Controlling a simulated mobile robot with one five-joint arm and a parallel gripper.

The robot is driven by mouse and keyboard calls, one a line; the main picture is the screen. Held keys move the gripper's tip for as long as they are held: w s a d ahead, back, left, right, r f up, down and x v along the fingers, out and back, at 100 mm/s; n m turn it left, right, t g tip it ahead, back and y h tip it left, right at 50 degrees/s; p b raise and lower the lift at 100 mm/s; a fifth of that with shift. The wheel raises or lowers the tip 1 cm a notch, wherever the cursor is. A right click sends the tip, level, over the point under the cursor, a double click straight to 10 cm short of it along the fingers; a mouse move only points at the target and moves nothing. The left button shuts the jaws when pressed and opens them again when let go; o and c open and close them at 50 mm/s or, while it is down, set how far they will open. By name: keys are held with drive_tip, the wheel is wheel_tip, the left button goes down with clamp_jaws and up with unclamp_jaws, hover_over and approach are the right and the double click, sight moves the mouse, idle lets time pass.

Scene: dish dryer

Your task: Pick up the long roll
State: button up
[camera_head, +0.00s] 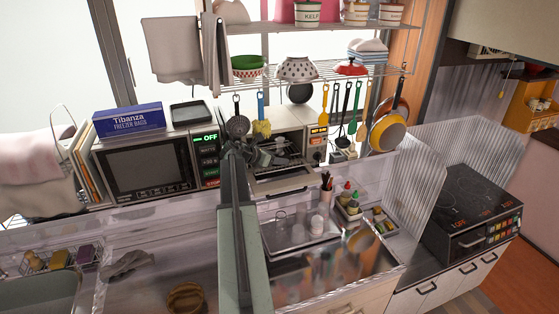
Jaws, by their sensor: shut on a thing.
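My gripper (268,156) is small and dark in the picture, at the end of my arm in front of the toaster oven (310,131). The oven's front is open, with its door (284,184) folded down and a wire rack inside. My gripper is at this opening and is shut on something. I cannot make out what it holds, because dark gripper parts and the oven's shadow cover it. I cannot make out a long roll anywhere else in view.
A microwave (146,168) stands left of the oven, with a blue freezer-bag box (128,120) on top. Ladles and pans (388,135) hang above and to the right. A dish tray (297,229) and condiment bottles (347,197) stand below. A stove (470,205) is at right.

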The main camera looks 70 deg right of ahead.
drive_tip(key=shift+r, duration=0.25)
drive_tip(key=shift+c, duration=0.9)
wheel_tip(320, 180, up, 3)
drive_tip(key=p, duration=0.3)
drive_tip(key=shift+r+p, duration=0.15)
drive_tip(key=shift+p, duration=0.2)
clamp_jaws()
drive_tip(key=w+a, duration=0.4)
drive_tip(key=a, duration=0.4)
drive_tip(key=w+a, duration=0.4)
drive_tip(key=a, duration=0.4)
drive_tip(key=shift+w+f, duration=0.2)
drive_tip(key=shift+w, duration=0.05)
